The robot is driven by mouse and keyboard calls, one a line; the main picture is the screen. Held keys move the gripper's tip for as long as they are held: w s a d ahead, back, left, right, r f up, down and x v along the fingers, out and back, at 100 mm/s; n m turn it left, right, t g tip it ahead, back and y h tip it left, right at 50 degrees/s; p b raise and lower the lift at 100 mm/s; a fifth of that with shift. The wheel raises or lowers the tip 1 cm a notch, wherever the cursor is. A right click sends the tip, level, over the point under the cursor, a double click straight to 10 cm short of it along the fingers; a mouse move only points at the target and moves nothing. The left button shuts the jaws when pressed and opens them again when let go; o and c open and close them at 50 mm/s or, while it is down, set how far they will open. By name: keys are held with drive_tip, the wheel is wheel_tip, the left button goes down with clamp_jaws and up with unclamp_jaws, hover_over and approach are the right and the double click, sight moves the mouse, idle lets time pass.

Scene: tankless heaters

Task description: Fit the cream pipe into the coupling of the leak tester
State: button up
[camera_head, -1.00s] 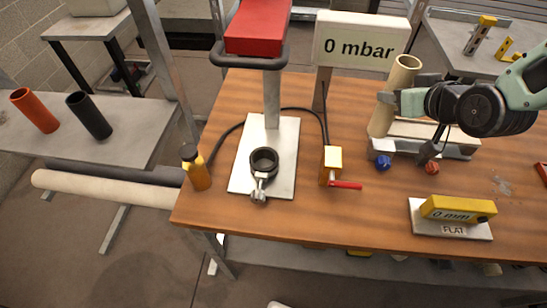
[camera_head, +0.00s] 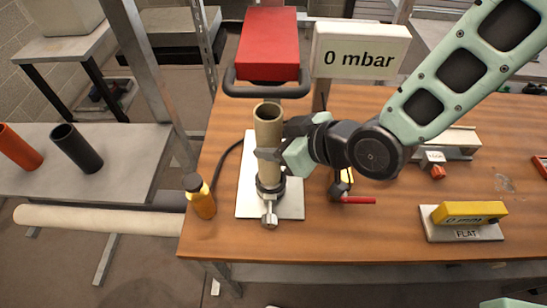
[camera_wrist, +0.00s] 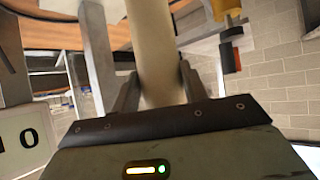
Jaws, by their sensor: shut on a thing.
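The cream pipe (camera_head: 269,130) stands roughly upright over the black ring coupling (camera_head: 271,188) of the leak tester, whose pale base plate (camera_head: 290,208) lies on the wooden table. The pipe's lower end meets the coupling's opening; how deep it sits I cannot tell. My gripper (camera_head: 270,154) is shut on the pipe, coming from the right. In the wrist view the pipe (camera_wrist: 155,50) runs up between my two fingers. The coupling's metal clamp lever (camera_head: 269,215) points toward the front. The display (camera_head: 360,50) reads 0 mbar.
A red press head (camera_head: 268,42) with a dark hoop stands behind the pipe. A yellow bottle (camera_head: 201,197) is left of the plate. A valve with a red handle (camera_head: 357,200) is to the right, partly behind my wrist. A yellow gauge (camera_head: 468,213) marked 0 mm lies farther right.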

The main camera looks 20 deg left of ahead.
drive_tip(key=shift+f+p, duration=0.35)
drive_tip(key=shift+f, duration=2.15)
drive_tip(key=o, duration=1)
drive_tip(key=shift+o, duration=0.2)
